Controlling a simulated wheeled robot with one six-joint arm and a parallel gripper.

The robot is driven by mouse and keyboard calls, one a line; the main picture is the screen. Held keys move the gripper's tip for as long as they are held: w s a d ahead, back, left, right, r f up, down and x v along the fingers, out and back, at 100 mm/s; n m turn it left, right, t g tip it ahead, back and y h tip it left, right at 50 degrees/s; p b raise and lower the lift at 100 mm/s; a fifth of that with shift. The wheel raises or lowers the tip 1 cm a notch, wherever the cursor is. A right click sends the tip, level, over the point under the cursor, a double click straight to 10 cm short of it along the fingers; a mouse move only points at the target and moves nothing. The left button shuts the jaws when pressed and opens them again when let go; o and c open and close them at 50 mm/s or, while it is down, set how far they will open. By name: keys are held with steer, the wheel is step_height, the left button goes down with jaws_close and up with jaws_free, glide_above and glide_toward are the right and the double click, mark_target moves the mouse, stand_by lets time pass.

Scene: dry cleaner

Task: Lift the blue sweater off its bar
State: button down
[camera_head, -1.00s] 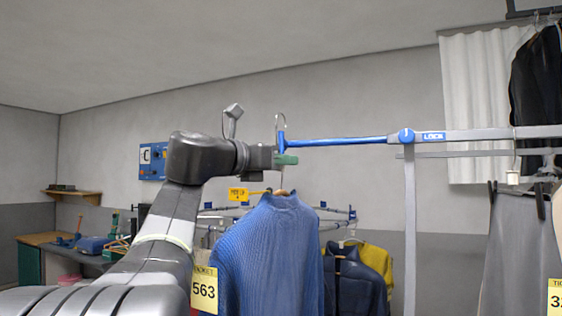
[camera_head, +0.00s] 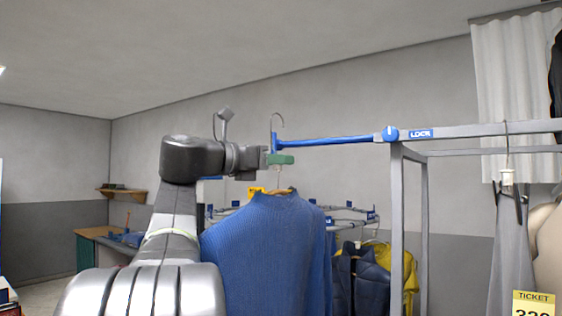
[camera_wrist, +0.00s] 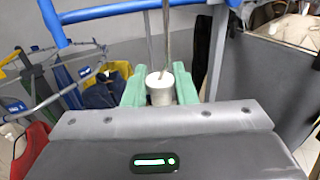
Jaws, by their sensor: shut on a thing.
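The blue sweater (camera_head: 268,245) hangs upright on a wooden hanger (camera_head: 280,191), under my gripper (camera_head: 281,159). The green fingers are shut on the white collar (camera_wrist: 160,88) of the hanger's wire stem, as the wrist view (camera_wrist: 160,92) shows. The wire hook (camera_head: 278,119) rises above the upturned left end of the blue bar (camera_head: 335,141). The hook's open tip appears higher than the bar, but I cannot tell whether it is clear of it in depth. The sweater's lower part is cut off by the picture edge.
A round rack with a dark jacket (camera_head: 366,282) and a yellow garment (camera_head: 409,262) stands behind. A grey garment (camera_head: 508,250) hangs at right.

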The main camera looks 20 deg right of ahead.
steer(key=s+d+b, duration=0.1)
steer(key=s+d, duration=0.5)
steer(key=s, duration=0.2)
steer(key=shift+s+d, duration=0.35)
steer(key=shift+d, duration=0.05)
